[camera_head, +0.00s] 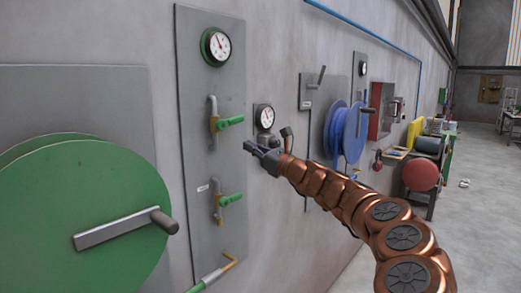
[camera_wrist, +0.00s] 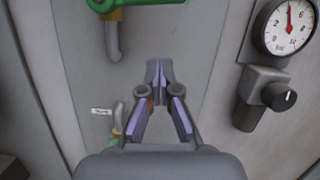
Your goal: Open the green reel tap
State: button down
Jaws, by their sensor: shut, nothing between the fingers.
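Two green-handled taps are on the grey wall panel beside the big green reel (camera_head: 80,220). The upper tap (camera_head: 230,122) and the lower tap (camera_head: 229,200) each have a handle pointing right. I cannot tell which one is the reel tap; a small white label (camera_head: 203,188) is above the lower one. My gripper (camera_head: 250,147) is shut and empty, in front of the panel's right edge, between the taps in height. In the wrist view, the shut fingertips (camera_wrist: 157,68) lie below the upper tap (camera_wrist: 125,4); the lower tap (camera_wrist: 116,138) is partly hidden by my gripper.
A green-rimmed gauge (camera_head: 216,46) is at the panel's top. A grey gauge (camera_head: 264,116) with a black knob (camera_wrist: 280,96) is just right of the panel. A blue reel (camera_head: 346,132) is further right.

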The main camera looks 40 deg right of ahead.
aim_at(231, 121)
jog(key=w+r, duration=0.1)
jog(key=a+r+p, duration=0.1)
jog(key=r, duration=0.1)
jog(key=w+r+p, duration=0.1)
jog(key=shift+w+a+r, duration=0.15)
jog(key=shift+w+r, duration=0.2)
